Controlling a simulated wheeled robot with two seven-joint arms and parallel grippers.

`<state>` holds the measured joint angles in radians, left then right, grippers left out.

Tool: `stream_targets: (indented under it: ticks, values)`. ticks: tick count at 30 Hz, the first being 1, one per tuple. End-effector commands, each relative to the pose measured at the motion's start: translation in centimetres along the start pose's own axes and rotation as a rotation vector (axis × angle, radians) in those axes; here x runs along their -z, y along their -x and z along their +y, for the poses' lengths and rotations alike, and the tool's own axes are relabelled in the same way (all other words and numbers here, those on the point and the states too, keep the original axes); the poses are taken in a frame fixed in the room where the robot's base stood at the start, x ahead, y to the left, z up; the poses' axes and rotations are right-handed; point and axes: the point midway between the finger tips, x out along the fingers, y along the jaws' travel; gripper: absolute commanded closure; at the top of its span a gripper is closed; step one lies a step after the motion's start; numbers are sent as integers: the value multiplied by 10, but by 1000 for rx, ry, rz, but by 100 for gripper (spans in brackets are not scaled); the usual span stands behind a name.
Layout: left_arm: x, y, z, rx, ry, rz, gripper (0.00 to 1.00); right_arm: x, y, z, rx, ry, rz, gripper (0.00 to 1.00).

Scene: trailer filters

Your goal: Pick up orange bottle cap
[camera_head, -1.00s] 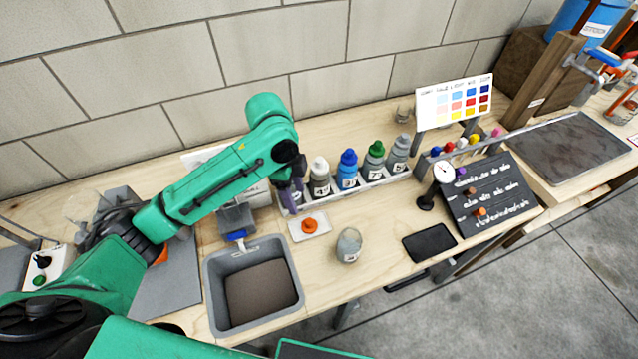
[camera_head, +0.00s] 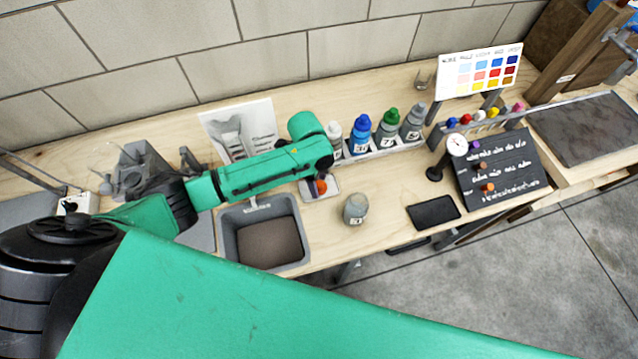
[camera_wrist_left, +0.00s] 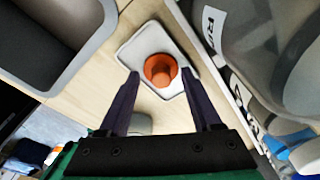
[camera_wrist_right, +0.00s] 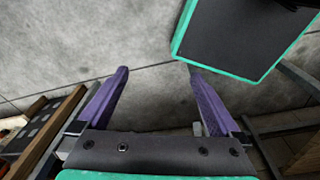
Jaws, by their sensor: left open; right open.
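The orange bottle cap (camera_head: 321,187) sits on a small white tray (camera_head: 333,184) on the bench, partly hidden by my left arm in the head view. In the left wrist view the cap (camera_wrist_left: 161,69) lies on the white tray (camera_wrist_left: 133,50), ahead of and between the fingertips. My left gripper (camera_wrist_left: 161,73) is open and empty, its purple fingers on either side of the cap's line; I cannot tell the exact gap. In the head view it is mostly hidden behind the arm. My right gripper (camera_wrist_right: 157,72) is open and empty over the grey floor.
A grey bin (camera_head: 228,215) stands beside the tray. A rack holds several bottles, including a blue-capped one (camera_head: 360,135) and a green-capped one (camera_head: 388,129). A grey bottle (camera_head: 355,209) stands in front. A black pad (camera_head: 433,211) lies to the right.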

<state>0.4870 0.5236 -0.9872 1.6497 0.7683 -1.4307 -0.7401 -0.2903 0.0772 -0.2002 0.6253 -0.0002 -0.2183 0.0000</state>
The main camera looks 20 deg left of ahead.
Motion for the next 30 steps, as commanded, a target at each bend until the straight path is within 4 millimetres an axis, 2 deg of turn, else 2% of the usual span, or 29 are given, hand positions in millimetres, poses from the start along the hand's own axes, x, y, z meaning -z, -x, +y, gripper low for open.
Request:
stream_targets:
  ticks: [3,4,6,8,9,18,23,26,30]
  values:
    - [0,0,0,0,0,0,35,-8,0,0,0,0,-12,0]
    - [0,0,0,0,0,0,42,-10,0,0,1,1,-15,0]
    - [0,0,0,0,0,0,69,-12,0,0,0,1,-19,0]
    - [0,0,0,0,0,0,92,-12,0,0,0,1,-20,0]
    - [0,0,0,0,1,0,100,-12,0,0,0,1,-20,0]
    - [0,1,0,0,1,0,100,-12,0,1,-1,1,-20,0]
    - [1,14,-1,3,0,1,100,-12,-1,1,-1,1,-20,0]
    - [4,34,-1,5,-1,1,100,-12,-3,1,-1,1,-19,0]
    - [10,85,-2,9,-3,2,100,-12,-9,1,-2,1,-18,0]
